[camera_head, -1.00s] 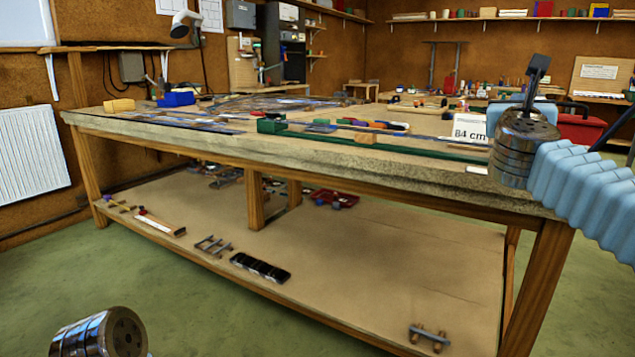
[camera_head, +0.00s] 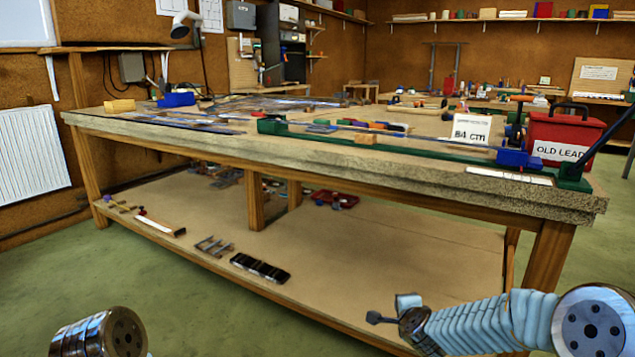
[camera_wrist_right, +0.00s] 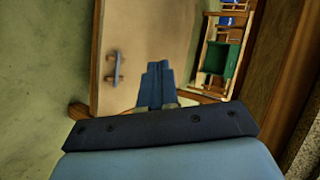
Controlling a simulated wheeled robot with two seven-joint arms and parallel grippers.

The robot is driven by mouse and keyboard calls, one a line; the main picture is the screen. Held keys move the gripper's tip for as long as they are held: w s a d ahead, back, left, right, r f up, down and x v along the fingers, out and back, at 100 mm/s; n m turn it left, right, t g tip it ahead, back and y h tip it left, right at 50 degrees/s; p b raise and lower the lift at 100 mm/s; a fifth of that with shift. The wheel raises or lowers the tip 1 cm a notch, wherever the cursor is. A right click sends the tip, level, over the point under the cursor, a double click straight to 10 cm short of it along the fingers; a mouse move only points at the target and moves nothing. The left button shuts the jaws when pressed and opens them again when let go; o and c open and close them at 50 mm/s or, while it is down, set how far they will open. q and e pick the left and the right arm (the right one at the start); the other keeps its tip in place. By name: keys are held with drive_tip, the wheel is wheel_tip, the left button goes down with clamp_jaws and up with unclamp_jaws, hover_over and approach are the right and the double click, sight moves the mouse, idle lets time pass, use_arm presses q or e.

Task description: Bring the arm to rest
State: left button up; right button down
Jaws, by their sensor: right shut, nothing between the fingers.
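My right arm (camera_head: 480,325) reaches in from the lower right of the head view, low in front of the bench. Its gripper (camera_head: 376,318) points left, is small in the picture and holds nothing. In the right wrist view the two blue-grey fingers (camera_wrist_right: 157,70) are together with nothing between them. Only a metal joint (camera_head: 100,335) of my left arm shows at the lower left; the left gripper is out of the picture.
The workbench (camera_head: 380,167) with its lower shelf (camera_head: 390,240) stands just beyond my right arm. A red box (camera_head: 562,135) marked OLD LEAD and a white 84 cm card (camera_head: 471,128) stand on top. The green floor (camera_head: 200,285) at front left is clear.

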drive_tip(key=s+a+f+n+g+y, duration=0.1)
drive_tip(key=s+a+f+n+g, duration=0.2)
drive_tip(key=f, duration=0.4)
drive_tip(key=s+a+f+n+y, duration=0.1)
drive_tip(key=s+f+n, duration=0.1)
drive_tip(key=s+f, duration=0.4)
drive_tip(key=s+a+f+n+g+y, duration=0.1)
drive_tip(key=s+f+n+g, duration=0.3)
drive_tip(key=s+f, duration=0.4)
drive_tip(key=s+a+f+n+g+y, duration=0.1)
drive_tip(key=s+a+f+n+g, duration=0.3)
drive_tip(key=s, duration=1.3)
wheel_tip(320, 180, down, 4)
drive_tip(key=n, duration=0.2)
drive_tip(key=shift+s+a+n+g+y, duration=0.3)
drive_tip(key=shift+s, duration=0.1)
